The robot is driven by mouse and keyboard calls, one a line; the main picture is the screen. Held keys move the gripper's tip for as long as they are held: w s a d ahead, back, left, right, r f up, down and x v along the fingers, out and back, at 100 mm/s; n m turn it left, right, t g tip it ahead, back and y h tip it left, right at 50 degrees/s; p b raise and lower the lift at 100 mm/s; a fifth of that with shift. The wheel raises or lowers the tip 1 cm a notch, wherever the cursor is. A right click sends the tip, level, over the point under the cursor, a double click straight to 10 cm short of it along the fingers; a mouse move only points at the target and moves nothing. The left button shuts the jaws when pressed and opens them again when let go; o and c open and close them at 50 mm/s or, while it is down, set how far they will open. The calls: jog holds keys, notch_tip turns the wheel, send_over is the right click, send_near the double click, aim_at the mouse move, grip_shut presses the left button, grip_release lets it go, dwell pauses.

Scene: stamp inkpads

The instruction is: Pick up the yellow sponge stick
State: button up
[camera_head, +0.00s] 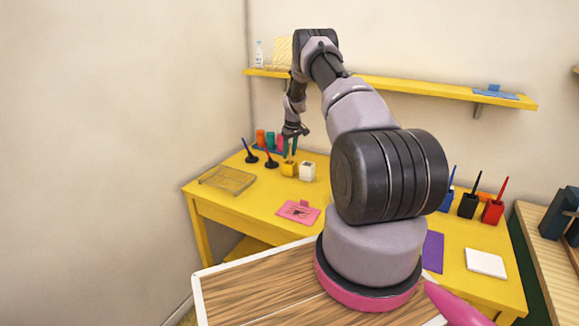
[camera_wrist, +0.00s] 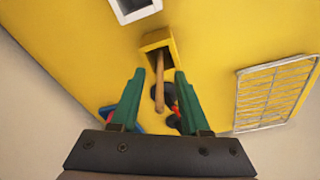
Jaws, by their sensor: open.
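The yellow sponge stick has a plain wooden handle (camera_wrist: 159,88) and stands in a small square yellow cup (camera_head: 289,169); the sponge end is hidden inside. In the wrist view the yellow cup (camera_wrist: 153,40) lies just beyond my fingertips. My gripper (camera_wrist: 160,74) has green fingers. It is open, with the handle between the two fingers and a gap on each side. In the head view my gripper (camera_head: 290,148) is just above the yellow cup at the table's left part.
A white cup (camera_head: 308,171) stands right beside the yellow one. Two black-based sticks (camera_head: 270,160) and a rack of coloured jars (camera_head: 262,138) are close behind. A wire tray (camera_head: 228,180) lies left, a pink card (camera_head: 298,211) in front. A yellow shelf (camera_head: 420,88) is above.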

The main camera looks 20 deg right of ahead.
grip_shut()
jog(key=shift+r, duration=0.15)
